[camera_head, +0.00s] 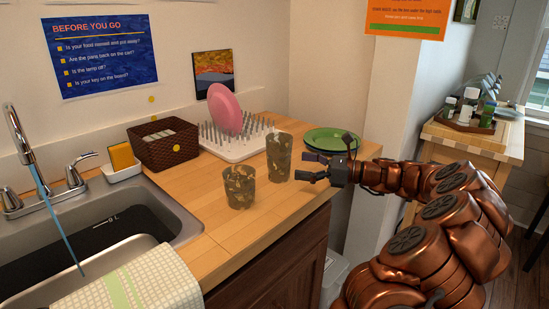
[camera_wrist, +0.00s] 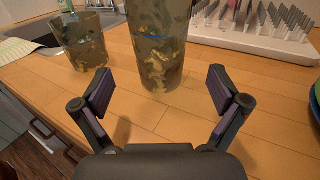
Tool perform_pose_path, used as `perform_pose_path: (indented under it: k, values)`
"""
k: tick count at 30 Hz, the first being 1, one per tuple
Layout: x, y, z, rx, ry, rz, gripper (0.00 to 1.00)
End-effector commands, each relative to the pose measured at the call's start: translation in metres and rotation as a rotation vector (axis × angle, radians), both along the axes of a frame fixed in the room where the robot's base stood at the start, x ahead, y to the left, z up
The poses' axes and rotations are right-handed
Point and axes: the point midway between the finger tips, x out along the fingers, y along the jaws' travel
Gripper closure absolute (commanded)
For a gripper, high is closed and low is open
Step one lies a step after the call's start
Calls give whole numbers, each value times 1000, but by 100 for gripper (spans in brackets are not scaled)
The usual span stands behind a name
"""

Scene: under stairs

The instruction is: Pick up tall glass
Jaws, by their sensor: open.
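The tall glass (camera_head: 279,157) stands upright on the wooden counter, dark with a mottled camouflage-like pattern. A shorter glass (camera_head: 239,186) with the same pattern stands to its left and nearer the front. My gripper (camera_head: 313,167) is just right of the tall glass. In the wrist view the tall glass (camera_wrist: 158,45) stands ahead, between and beyond my gripper's open fingers (camera_wrist: 160,92), apart from them. Its top is cut off there. The short glass (camera_wrist: 82,42) is to the left in that view.
A white drying rack (camera_head: 235,140) with a pink plate (camera_head: 224,107) stands behind. Green plates (camera_head: 332,139) sit behind my gripper. A brown basket (camera_head: 164,149) and the sink (camera_head: 95,230) lie left. The counter (camera_head: 217,229) is bare before the glasses.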

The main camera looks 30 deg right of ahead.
Motion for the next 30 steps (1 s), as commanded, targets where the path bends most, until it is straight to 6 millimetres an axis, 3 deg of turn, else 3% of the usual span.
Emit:
perform_pose_path:
  k: [18,26,30]
  values:
    - [48,42,6,-1,0,2,2]
    - [51,44,6,-2,1,-1,2]
    - [51,44,6,-2,1,0,16]
